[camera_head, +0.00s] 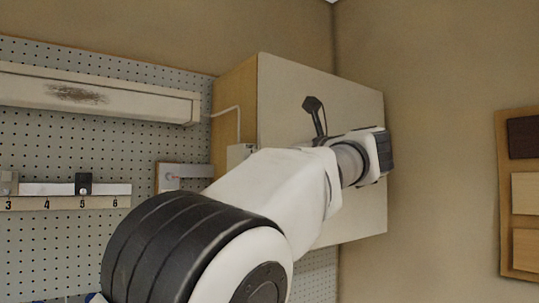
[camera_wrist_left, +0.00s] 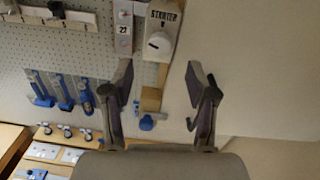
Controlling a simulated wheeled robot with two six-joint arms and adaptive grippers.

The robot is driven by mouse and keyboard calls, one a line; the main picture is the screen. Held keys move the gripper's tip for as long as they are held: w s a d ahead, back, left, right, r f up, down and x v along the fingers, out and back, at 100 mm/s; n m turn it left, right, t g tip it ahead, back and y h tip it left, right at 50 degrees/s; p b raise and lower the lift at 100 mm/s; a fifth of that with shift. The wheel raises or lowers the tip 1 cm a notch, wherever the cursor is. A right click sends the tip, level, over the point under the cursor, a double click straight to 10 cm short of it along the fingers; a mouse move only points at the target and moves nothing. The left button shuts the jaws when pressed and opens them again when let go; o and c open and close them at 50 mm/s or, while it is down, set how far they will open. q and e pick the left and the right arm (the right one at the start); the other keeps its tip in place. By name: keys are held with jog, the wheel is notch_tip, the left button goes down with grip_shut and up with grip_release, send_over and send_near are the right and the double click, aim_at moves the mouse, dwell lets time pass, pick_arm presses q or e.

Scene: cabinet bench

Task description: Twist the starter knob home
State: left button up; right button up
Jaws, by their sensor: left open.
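The starter box (camera_wrist_left: 160,20) is pale, carries the printed word STARTER, and shows at the top of the left wrist view. Its white round knob (camera_wrist_left: 158,44) is on the lower part of the box, with a small dark mark above it. My left gripper (camera_wrist_left: 158,84) is open and empty, its two fingers apart. In that picture the knob lies above the gap between the fingertips, with no finger touching it. In the head view my left arm crosses the middle and hides the knob. My right gripper is in neither view.
A large box-shaped cabinet (camera_head: 275,95) stands behind my left arm. A long lamp housing (camera_head: 100,98) and a numbered rail (camera_head: 70,203) are on the pegboard. Below the starter box is a blue clamp (camera_wrist_left: 147,123); blue-handled tools (camera_wrist_left: 62,90) hang left.

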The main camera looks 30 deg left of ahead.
pick_arm(q)
jog(key=p+x, duration=0.3)
jog(key=x, duration=0.4)
jog(key=shift+a+r+p, duration=0.1)
jog(key=shift+p, duration=0.2)
jog(key=shift+a, duration=0.2)
jog(key=shift+s+d, duration=0.1)
jog(key=shift+d, duration=0.05)
jog(key=shift+d+r, duration=0.1)
jog(key=shift+d, duration=0.1)
jog(key=c, duration=0.5)
jog(key=shift+d, duration=0.1)
grip_shut()
